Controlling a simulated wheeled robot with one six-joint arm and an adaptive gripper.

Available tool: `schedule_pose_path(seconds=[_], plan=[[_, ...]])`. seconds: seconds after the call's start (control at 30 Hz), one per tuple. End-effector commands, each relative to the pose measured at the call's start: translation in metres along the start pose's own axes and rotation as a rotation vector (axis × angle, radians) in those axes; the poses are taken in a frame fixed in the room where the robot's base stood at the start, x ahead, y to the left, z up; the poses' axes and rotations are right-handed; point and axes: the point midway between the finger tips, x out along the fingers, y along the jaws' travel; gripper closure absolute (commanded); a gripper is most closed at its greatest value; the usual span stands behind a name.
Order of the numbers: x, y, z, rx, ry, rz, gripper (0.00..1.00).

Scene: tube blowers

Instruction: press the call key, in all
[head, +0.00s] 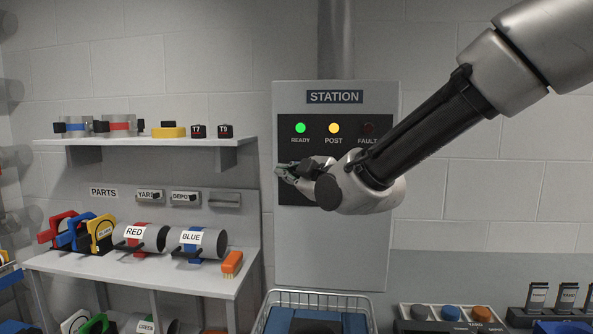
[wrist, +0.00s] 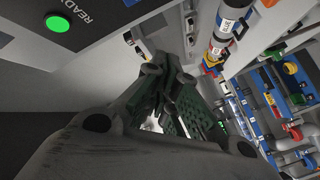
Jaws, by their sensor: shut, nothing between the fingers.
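The station panel (head: 335,257) is a grey wall box with a dark face and a STATION label (head: 335,97). Its READY lamp (head: 300,128) is lit green, its POST lamp (head: 334,128) is lit yellow, and its FAULT lamp (head: 368,128) is dark. The green lamp also shows in the wrist view (wrist: 57,23). My gripper (head: 283,171) is shut and empty in front of the panel's left side, below the lamps, pointing left. I cannot make out a call key; my gripper and wrist cover the lower dark face.
A parts bench (head: 190,268) with RED and BLUE tubes (head: 192,243) stands at left, under a shelf (head: 140,143). A blue container in a wire basket (head: 318,318) sits below the panel. A tray of round knobs (head: 450,325) is at lower right.

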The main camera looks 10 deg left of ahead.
Motion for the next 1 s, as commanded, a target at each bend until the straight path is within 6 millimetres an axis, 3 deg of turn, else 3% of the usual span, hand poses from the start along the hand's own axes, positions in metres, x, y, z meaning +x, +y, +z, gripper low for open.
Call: schedule_pose_path(seconds=[0.5,1.0], plan=[[0.047,0.034,0.035,0.0,-0.002,0.0,1.0],[0.055,0.039,0.04,0.0,0.0,-0.002,1.0]])
